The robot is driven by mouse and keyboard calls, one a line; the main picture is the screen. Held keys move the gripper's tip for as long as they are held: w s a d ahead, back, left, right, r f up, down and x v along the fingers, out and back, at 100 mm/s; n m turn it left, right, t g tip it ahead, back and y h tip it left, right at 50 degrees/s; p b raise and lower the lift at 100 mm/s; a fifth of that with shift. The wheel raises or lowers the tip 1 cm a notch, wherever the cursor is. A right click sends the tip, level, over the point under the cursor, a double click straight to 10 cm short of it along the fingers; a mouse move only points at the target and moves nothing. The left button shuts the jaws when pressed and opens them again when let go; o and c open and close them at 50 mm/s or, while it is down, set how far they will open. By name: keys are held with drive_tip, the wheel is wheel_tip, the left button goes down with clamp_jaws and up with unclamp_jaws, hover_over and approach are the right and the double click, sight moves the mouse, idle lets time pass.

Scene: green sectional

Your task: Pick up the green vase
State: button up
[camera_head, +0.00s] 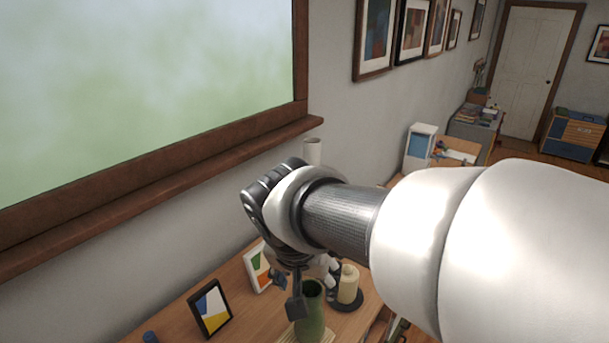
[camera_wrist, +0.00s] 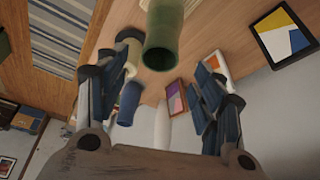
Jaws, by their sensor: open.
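The green vase (camera_head: 313,318) stands upright on the wooden table (camera_head: 180,318), partly behind a finger of my gripper in the head view. In the wrist view the vase (camera_wrist: 164,38) is at the top centre, with its open mouth toward the camera. My gripper (camera_head: 305,283) is open and empty, just above the vase and close to its rim. In the wrist view its fingers (camera_wrist: 155,88) are spread to the left and right, with the vase beyond the gap between them. The vase's base is cut off in both views.
A cream candle on a dark holder (camera_head: 348,286) stands close to the right of the vase. Two picture frames, one dark (camera_head: 210,308) and one white (camera_head: 257,268), stand to the left. A blue cylinder (camera_wrist: 129,103) shows in the wrist view. The wall and window ledge (camera_head: 170,190) lie behind.

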sight(310, 291)
drive_tip(key=x, duration=0.5)
drive_tip(key=shift+s+f, duration=0.1)
drive_tip(key=shift+f, duration=0.4)
drive_tip(key=shift+w+f, duration=0.25)
drive_tip(key=shift+f, duration=0.2)
drive_tip(key=shift+c, duration=0.4)
clamp_jaws()
drive_tip(key=shift+r, duration=0.1)
